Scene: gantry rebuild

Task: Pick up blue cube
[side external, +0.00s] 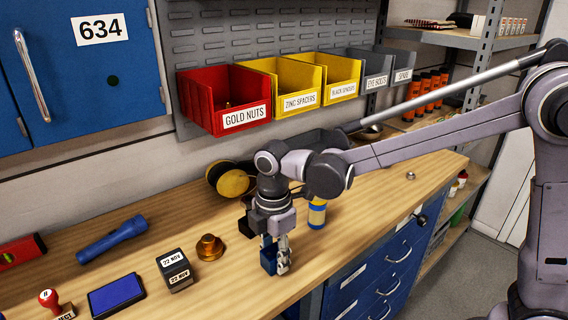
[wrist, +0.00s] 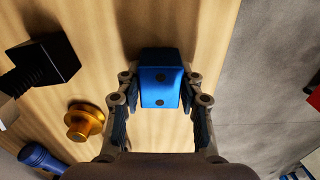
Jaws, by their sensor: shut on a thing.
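In the side external view the blue cube (side external: 268,256) shows at the fingertips of my gripper (side external: 276,258), near the front edge of the wooden bench (side external: 350,220). Whether the cube touches the bench or hangs just above it, I cannot tell.
Left of my gripper are a brass knob (side external: 210,247), a black date block (side external: 175,270), a blue ink pad (side external: 116,294) and a blue flashlight (side external: 112,240). A yellow-and-blue cylinder (side external: 317,213) and yellow ear muffs (side external: 231,180) stand close behind. Bins hang above.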

